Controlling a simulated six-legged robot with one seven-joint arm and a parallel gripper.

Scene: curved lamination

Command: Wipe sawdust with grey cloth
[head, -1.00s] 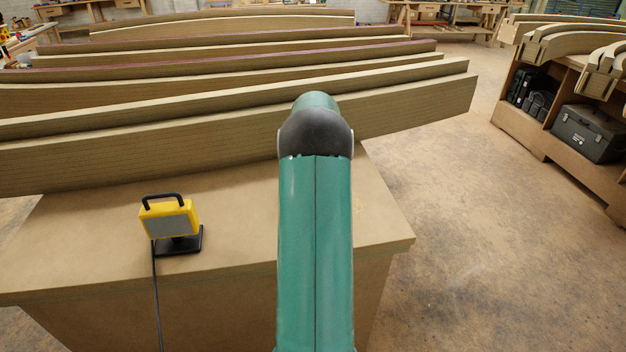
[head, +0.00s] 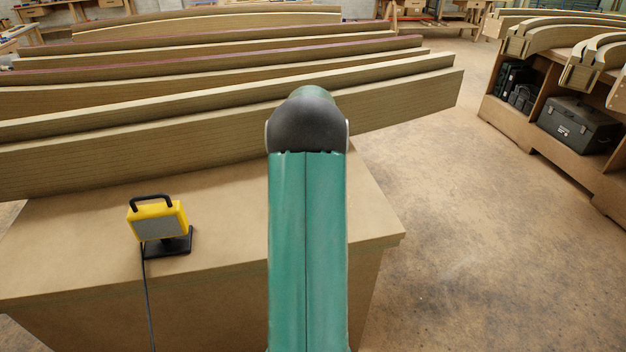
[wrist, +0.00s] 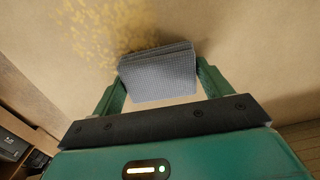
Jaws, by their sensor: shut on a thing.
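In the wrist view the grey cloth (wrist: 158,76), folded with a waffle texture, sits between the two green fingers of my gripper (wrist: 160,80). The gripper is shut on it. Sawdust (wrist: 105,30) lies as a yellow scatter on the tan board surface, above and to the left of the cloth. The cloth's upper edge is close to the sawdust; I cannot tell whether it touches the surface. In the head view my green arm hides the gripper, the cloth and the sawdust.
A yellow work lamp (head: 158,220) with a cable stands on the bench top (head: 90,225), left of my arm. Long curved laminated beams (head: 200,130) lie across the back of the bench. A shelf (head: 530,125) with a dark toolbox (head: 578,127) stands at right. The floor between is clear.

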